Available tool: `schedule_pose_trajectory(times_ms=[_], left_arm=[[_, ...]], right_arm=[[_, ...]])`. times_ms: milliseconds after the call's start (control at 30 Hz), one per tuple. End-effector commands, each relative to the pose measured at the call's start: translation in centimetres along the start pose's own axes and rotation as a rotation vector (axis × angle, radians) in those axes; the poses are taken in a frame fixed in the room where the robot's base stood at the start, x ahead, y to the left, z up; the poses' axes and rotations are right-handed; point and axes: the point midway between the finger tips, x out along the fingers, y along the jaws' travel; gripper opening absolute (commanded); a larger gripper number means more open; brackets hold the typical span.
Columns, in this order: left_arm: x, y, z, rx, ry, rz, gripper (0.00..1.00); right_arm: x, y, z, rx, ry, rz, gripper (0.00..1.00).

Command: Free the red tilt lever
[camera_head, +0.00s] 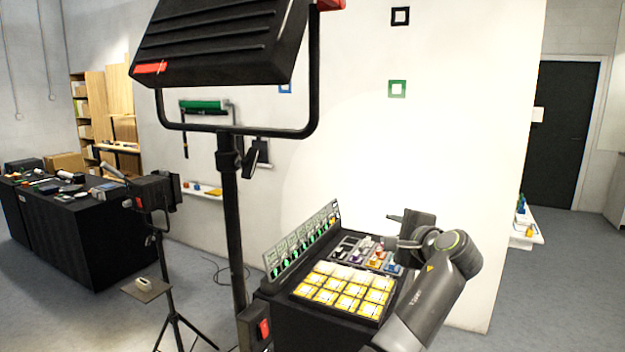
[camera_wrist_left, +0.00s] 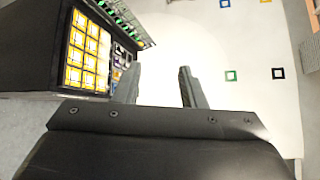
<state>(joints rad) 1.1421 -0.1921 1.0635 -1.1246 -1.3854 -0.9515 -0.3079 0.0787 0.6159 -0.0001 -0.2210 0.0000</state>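A black light panel (camera_head: 220,42) hangs in a U-shaped yoke on a black stand at the upper left of centre. A red part (camera_head: 331,4) shows at the yoke's upper right end, cut by the top edge; it may be the red tilt lever, but its full shape is hidden. My left gripper (camera_head: 402,228) is right of and well below the panel, by the control table, apart from both. In the left wrist view its two dark fingers (camera_wrist_left: 158,88) stand apart with nothing between them. My right gripper is not in view.
A black table (camera_head: 318,325) holds a yellow button pad (camera_head: 345,290) and a slanted panel with green parts (camera_head: 302,240). The stand's pole (camera_head: 232,225) rises left of it. A smaller light (camera_head: 155,195) stands further left. White wall lies behind.

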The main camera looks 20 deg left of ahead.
Motion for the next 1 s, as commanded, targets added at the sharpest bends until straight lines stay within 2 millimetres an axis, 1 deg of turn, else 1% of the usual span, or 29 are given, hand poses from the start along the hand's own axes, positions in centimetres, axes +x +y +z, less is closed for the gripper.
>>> schedule_pose_trajectory(times_ms=[33,67,100,167,200,267,300,333,400,500,600,633,700,767,867,1000], left_arm=[[-3.3,-6.2,2.0,-0.019,-0.043,-0.053,0.37],[-5.1,-9.0,3.3,-0.028,-0.074,-0.077,0.37],[-7.5,-12.4,5.1,-0.041,-0.114,-0.104,0.37],[-11.5,-17.0,8.0,-0.070,-0.173,-0.137,0.37],[-14.2,-19.7,10.1,-0.093,-0.211,-0.153,0.37],[-18.2,-23.0,13.1,-0.132,-0.262,-0.169,0.37],[-20.8,-24.8,15.1,-0.161,-0.292,-0.176,0.37],[-22.6,-25.9,16.5,-0.181,-0.312,-0.178,0.37],[-26.4,-27.7,19.4,-0.227,-0.348,-0.177,0.37],[-30.4,-29.1,22.5,-0.283,-0.382,-0.167,0.37],[-32.9,-29.6,24.3,-0.318,-0.398,-0.157,0.37],[-33.3,-29.6,24.7,-0.325,-0.401,-0.155,0.37],[-33.8,-29.7,25.2,-0.337,-0.405,-0.151,0.37],[-33.6,-29.8,25.6,-0.339,-0.407,-0.148,0.37],[-32.5,-29.9,26.1,-0.339,-0.409,-0.146,0.37],[-29.9,-30.3,27.2,-0.339,-0.409,-0.146,0.37]], right_arm=[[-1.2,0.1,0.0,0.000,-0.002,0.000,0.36],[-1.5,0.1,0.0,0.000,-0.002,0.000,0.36],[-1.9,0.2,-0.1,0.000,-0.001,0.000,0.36],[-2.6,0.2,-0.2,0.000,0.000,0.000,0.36],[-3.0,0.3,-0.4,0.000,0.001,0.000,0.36],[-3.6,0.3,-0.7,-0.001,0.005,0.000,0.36],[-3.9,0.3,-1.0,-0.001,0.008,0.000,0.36],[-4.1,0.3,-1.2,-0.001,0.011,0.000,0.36],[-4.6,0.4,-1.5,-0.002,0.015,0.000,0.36],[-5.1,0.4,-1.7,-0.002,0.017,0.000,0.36],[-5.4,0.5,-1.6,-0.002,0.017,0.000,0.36],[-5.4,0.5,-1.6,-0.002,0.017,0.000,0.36],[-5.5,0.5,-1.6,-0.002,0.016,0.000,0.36],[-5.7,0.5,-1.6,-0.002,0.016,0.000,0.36],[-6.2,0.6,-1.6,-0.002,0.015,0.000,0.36],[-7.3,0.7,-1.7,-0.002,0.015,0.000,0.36]])
